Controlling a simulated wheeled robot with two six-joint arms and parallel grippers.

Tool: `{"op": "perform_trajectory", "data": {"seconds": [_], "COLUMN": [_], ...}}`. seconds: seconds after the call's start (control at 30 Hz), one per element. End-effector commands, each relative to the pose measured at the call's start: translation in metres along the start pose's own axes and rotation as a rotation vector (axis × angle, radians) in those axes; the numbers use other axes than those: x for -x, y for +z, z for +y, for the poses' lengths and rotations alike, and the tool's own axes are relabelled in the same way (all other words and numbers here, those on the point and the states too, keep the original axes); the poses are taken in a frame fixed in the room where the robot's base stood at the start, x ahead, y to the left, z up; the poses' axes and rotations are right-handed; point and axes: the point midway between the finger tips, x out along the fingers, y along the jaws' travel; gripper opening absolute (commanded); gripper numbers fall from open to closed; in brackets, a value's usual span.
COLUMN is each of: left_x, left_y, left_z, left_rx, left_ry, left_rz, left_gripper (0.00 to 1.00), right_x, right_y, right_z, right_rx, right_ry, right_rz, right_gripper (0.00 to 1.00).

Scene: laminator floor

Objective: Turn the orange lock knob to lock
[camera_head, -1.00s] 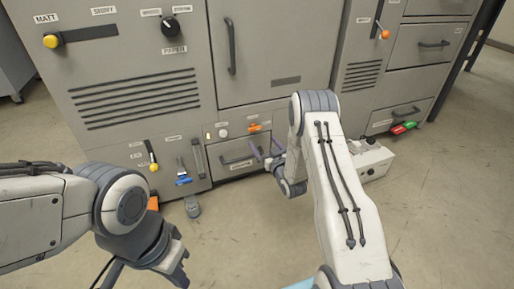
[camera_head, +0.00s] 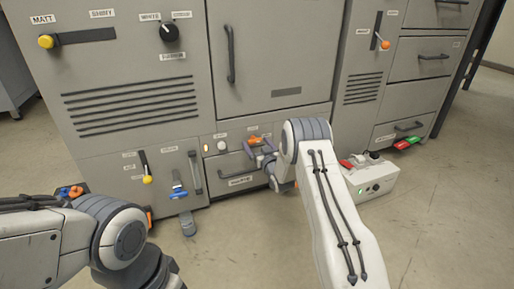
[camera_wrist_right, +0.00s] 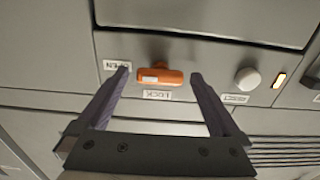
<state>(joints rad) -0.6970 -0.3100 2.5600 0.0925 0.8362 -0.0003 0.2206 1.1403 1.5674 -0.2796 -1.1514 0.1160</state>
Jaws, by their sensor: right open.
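The orange lock knob (camera_wrist_right: 162,77) sits on the grey machine front in the right wrist view, its bar lying roughly level. A white mark shows on its left end. An OPEN label (camera_wrist_right: 117,66) is at its upper left and a LOCK label (camera_wrist_right: 157,95) just below it. The knob also shows in the head view (camera_head: 254,139), above a low drawer. My right gripper (camera_head: 260,151) is open, its fingers either side of the knob in the wrist view with gaps. I cannot tell contact depth. My left arm is at lower left in the head view; its jaws are outside the frame.
A white round button (camera_wrist_right: 247,79) and a lit yellow lamp (camera_wrist_right: 280,79) are right of the knob in the wrist view. The low drawer's handle (camera_head: 238,161) is close to my right gripper. A blue-handled lever (camera_head: 178,190) is further left. A white box (camera_head: 371,178) stands on the floor right.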

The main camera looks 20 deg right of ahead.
Motion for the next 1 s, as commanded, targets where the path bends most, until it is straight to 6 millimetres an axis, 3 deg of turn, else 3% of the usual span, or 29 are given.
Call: {"op": "perform_trajectory", "data": {"seconds": [0.17, 0.27, 0.4, 0.73, 1.0], "left_x": [0.001, 0.0, 0.0, 0.003, 0.012], "left_y": [0.0, 0.0, 0.0, 0.0, -0.001], "left_z": [0.0, 0.0, 0.0, 0.0, 0.001], "left_rx": [0.0, 0.0, 0.0, 0.0, 0.0], "left_ry": [0.0, 0.0, 0.0, 0.0, 0.0], "left_rz": [0.0, 0.0, 0.0, 0.0, 0.0], "left_gripper": [0.0, 0.0, 0.0, 0.0, 0.0], "right_x": [0.0, 0.0, 0.0, 0.001, 0.001], "right_y": [-0.001, -0.001, 0.0, -0.001, -0.001], "right_z": [0.0, 0.0, 0.0, 0.0, 0.0], "right_rx": [0.0, 0.0, 0.0, 0.045, 0.216], "right_ry": [0.0, 0.0, 0.0, 0.0, 0.0], "right_rz": [0.0, 0.0, 0.0, 0.0, -0.001], "right_gripper": [1.0, 0.69, 0.19, 0.19, 0.19]}}
